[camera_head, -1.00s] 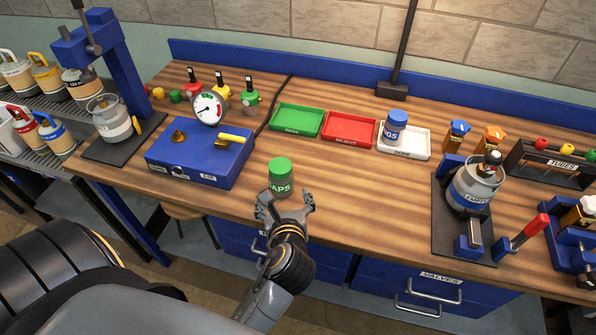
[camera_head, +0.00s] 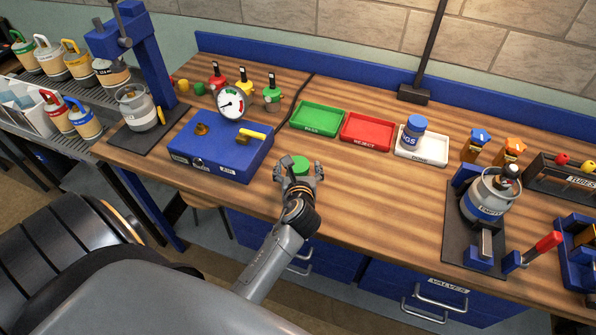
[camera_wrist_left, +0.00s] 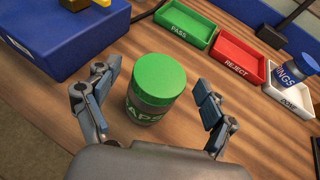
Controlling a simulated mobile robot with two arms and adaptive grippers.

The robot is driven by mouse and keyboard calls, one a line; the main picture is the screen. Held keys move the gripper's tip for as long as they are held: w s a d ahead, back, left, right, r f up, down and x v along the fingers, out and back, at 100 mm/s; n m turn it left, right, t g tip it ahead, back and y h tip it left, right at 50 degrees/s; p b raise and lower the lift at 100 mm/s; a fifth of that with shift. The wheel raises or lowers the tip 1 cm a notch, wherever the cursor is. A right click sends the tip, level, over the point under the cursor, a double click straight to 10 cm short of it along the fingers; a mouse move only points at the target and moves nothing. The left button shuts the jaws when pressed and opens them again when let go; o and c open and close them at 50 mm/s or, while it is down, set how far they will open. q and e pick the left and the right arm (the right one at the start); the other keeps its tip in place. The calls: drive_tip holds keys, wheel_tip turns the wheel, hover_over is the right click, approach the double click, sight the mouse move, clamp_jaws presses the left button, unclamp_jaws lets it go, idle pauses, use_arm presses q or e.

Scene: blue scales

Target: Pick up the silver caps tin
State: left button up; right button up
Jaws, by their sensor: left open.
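The caps tin (camera_head: 300,166) has a green lid and stands upright on the wooden bench; in the head view my left gripper hides most of its body. In the left wrist view the caps tin (camera_wrist_left: 155,90) shows a grey body with part of a "CAPS" label. My left gripper (camera_head: 299,172) is open, with its fingers on either side of the tin. In the left wrist view the open left gripper (camera_wrist_left: 150,100) shows gaps between both fingers and the tin. My right gripper is not in view.
A blue box (camera_head: 220,148) with a gauge stands left of the tin. Behind are a green tray (camera_head: 317,120), a red tray (camera_head: 368,132) and a white tray (camera_head: 431,157) holding a blue-lidded tin (camera_head: 413,133). A grey cylinder stand (camera_head: 462,240) is at right. Bench between is clear.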

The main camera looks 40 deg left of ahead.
use_arm(q)
drive_tip(key=shift+x, duration=1.05)
drive_tip(key=shift+d, duration=0.1)
drive_tip(key=shift+c, duration=0.2)
drive_tip(key=shift+s, duration=0.1)
drive_tip(key=c, duration=1.7)
drive_tip(key=shift+r, duration=0.1)
